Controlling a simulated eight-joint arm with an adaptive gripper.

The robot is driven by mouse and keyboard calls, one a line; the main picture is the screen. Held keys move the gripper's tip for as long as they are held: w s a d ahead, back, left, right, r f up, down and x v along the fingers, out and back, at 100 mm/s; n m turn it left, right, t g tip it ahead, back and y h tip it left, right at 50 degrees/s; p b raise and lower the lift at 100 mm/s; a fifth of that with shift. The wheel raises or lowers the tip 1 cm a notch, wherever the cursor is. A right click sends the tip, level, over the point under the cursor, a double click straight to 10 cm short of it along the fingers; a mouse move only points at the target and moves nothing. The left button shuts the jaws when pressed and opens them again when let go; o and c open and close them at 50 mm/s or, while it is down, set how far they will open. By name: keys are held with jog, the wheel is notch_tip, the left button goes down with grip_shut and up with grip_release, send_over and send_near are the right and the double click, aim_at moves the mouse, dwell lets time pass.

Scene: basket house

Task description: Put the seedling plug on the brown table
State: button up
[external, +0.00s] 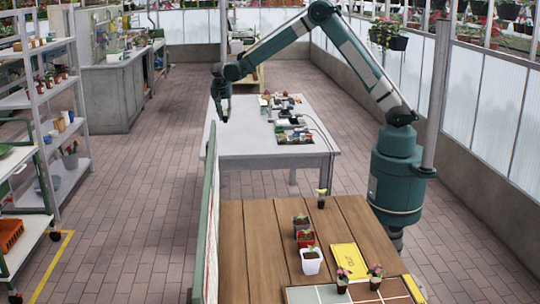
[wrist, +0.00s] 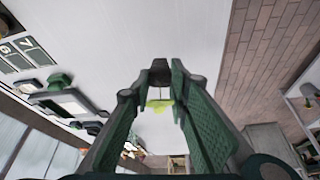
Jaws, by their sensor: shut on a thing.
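My gripper (external: 223,117) hangs above the left edge of the white table in the external view. In the wrist view my gripper (wrist: 163,78) is shut on a small dark plug with yellow-green leaves, which I take to be the seedling plug (wrist: 158,105). The fingers partly hide it, and it is too small to make out in the external view. The brown table (external: 262,250) is at the front, well apart from my gripper.
Potted seedlings (external: 301,219), a white pot (external: 311,266) and a yellow sign (external: 348,261) occupy the brown table's right part; its left part is bare. A green-edged upright panel (external: 207,215) stands along its left side. The white table (external: 240,145) carries trays (external: 292,131).

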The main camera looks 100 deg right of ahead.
dwell(0.4)
jog(key=w+a+f+n+t+y, duration=0.2)
jog(key=a+n, duration=0.7)
jog(key=a, duration=1.4)
jog(key=a+r+n+t+y, duration=0.2)
jog(key=a+n, duration=0.7)
jog(key=a, duration=1.5)
jog(key=s+a+n+g+y, duration=0.1)
jog(key=s+a+n, duration=0.5)
jog(key=a, duration=0.7)
jog(key=s+a+n+g+y+b, duration=0.1)
jog(key=s+a+n+y, duration=0.1)
jog(key=s+a+n, duration=0.5)
jog(key=s+a+n+g+y, duration=0.1)
jog(key=s+a+n, duration=0.6)
jog(key=a, duration=1.3)
jog(key=s+y, duration=0.1)
jog(key=s, duration=0.3)
jog(key=shift+s+a+r+b, duration=0.15)
jog(key=shift+s+a+b, duration=0.2)
jog(key=shift+a, duration=0.05)
jog(key=shift+f+b, duration=0.6)
jog(key=shift+f, duration=2.55)
